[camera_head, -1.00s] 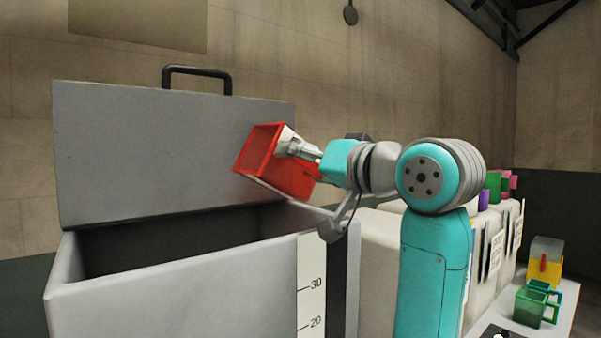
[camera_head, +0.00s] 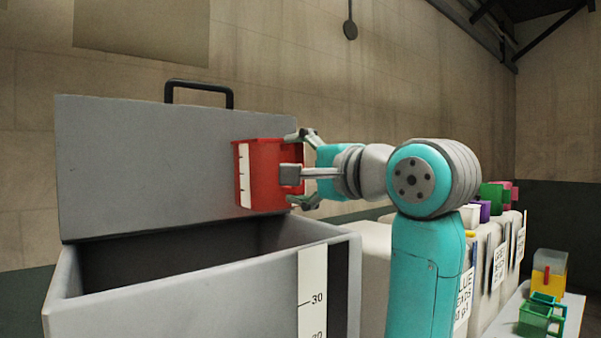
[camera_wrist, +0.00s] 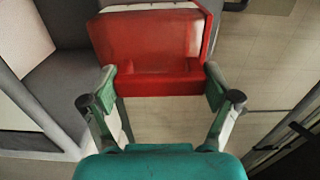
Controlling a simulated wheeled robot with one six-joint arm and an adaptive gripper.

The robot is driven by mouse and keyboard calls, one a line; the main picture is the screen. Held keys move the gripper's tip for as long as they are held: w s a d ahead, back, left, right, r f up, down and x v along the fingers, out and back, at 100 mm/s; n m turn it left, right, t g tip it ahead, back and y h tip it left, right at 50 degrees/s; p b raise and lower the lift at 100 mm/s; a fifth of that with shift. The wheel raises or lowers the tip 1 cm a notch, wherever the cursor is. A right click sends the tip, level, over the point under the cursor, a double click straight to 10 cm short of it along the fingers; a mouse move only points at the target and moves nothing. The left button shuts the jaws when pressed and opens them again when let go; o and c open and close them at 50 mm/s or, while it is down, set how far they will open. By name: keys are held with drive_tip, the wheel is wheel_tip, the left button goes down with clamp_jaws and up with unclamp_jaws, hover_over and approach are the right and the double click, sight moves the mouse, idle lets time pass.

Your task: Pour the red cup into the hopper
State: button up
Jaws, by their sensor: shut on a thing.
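The red cup (camera_head: 265,177) is a square-sided vessel with a white scale strip on one side. In the head view it is nearly upright, above the hopper's right part and in front of its raised lid. My gripper (camera_head: 294,172) is shut on the cup from the right. In the wrist view the cup (camera_wrist: 155,50) fills the upper middle between my fingers (camera_wrist: 160,88). The hopper (camera_head: 200,300) is a large grey bin with its lid (camera_head: 140,160) standing open. Its opening is dark and its floor cannot be seen. The cup's inside is hidden in the head view.
A pale strip with height marks (camera_head: 313,285) runs down the hopper's front. To the right stand several pale labelled bins (camera_head: 478,265) with coloured cups on top. A green cup (camera_head: 537,318) and a yellow-filled container (camera_head: 549,273) stand on a bench at lower right.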

sight(299, 150)
drive_tip(key=shift+r, duration=0.1)
idle(0.4)
drive_tip(key=shift+r, duration=1.5)
